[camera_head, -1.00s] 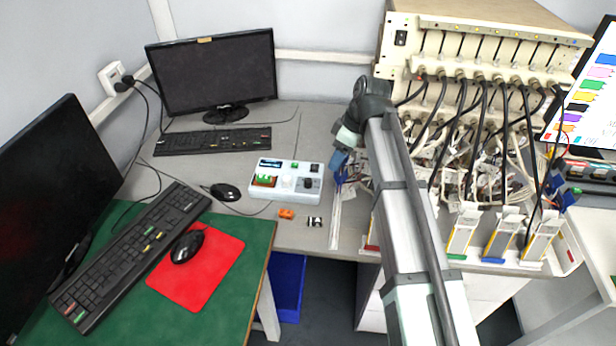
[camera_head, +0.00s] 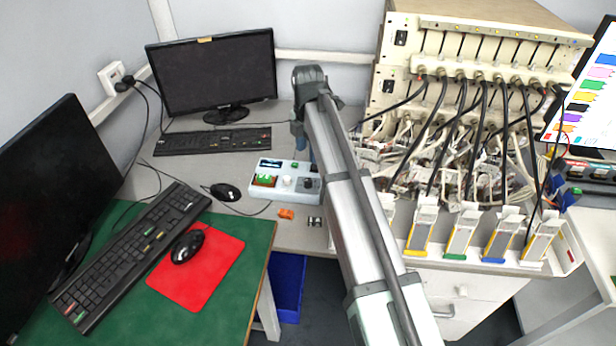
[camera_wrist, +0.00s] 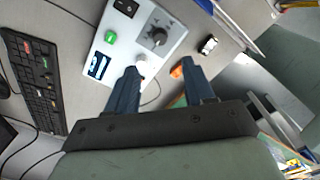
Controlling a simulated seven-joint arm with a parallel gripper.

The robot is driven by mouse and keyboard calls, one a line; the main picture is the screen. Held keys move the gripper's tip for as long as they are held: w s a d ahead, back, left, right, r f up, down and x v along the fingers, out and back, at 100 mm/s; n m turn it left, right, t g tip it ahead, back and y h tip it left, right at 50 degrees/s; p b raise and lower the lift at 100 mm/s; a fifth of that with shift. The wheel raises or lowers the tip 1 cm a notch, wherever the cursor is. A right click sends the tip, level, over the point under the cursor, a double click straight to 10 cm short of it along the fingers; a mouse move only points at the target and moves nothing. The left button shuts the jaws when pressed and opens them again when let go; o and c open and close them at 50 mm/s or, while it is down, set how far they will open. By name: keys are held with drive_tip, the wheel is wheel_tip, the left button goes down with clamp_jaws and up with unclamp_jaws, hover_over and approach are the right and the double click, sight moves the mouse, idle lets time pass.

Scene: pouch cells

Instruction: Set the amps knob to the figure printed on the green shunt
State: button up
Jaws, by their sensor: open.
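A white instrument box (camera_head: 258,192) stands on the grey desk. It has a black dial knob with scale marks (camera_wrist: 157,38) and a plain white knob (camera_wrist: 143,65); no label is readable. A green piece (camera_head: 265,179), perhaps the green shunt, sits at the box's left front; its figure cannot be read. In the wrist view it seems hidden by a finger.
An orange piece (camera_head: 286,213) and a black-and-white piece (camera_head: 315,221) lie in front of the box. A small green button (camera_wrist: 110,37), a black switch (camera_wrist: 125,7) and a display (camera_wrist: 98,65) are on the box. Cables and a rack (camera_head: 400,50) crowd the right.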

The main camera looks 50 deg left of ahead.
sight(308, 180)
wheel_tip(308, 180, down, 12)
drive_tip(key=shift+r, duration=0.25)
idle(0.4)
clamp_jaws()
